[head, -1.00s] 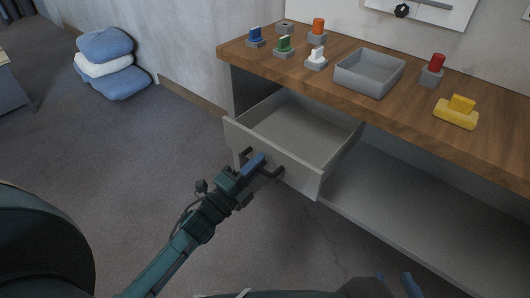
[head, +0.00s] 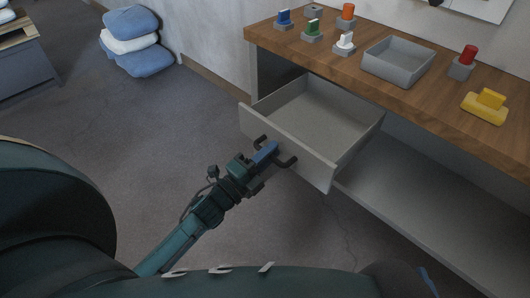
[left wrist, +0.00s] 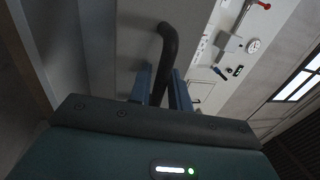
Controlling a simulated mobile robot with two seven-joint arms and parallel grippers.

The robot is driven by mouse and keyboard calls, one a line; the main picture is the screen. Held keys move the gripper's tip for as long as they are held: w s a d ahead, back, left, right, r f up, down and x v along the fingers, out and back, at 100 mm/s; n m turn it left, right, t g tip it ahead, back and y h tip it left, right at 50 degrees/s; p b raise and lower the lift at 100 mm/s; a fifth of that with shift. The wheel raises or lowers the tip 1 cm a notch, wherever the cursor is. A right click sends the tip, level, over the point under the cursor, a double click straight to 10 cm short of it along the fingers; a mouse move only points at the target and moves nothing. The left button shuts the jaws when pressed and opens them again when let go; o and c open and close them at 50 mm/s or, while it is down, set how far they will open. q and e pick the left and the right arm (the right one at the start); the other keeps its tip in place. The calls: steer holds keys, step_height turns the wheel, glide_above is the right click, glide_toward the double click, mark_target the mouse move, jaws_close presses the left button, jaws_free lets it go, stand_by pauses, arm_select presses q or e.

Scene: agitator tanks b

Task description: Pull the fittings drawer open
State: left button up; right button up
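The fittings drawer (head: 283,143) is a grey, empty drawer standing well out from under the wooden worktop in the head view. Its dark bar handle (head: 288,161) is on the front panel. My left gripper (head: 266,152) is at this handle, its blue fingers on either side of the bar. In the left wrist view the handle (left wrist: 168,45) runs down between the two blue fingers (left wrist: 160,88), which look closed on it. Of my right gripper only a blue sliver (head: 428,280) shows at the bottom edge; its opening is hidden.
On the worktop (head: 400,103) stand a grey tray (head: 398,75), several coloured fittings on grey blocks and a yellow piece (head: 484,106). An open lower shelf (head: 400,190) lies right of the drawer. Folded cushions (head: 130,40) are far left. The floor before the drawer is clear.

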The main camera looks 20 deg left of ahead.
arm_select(q)
steer(key=v, duration=1.3)
steer(key=shift+s, duration=0.1)
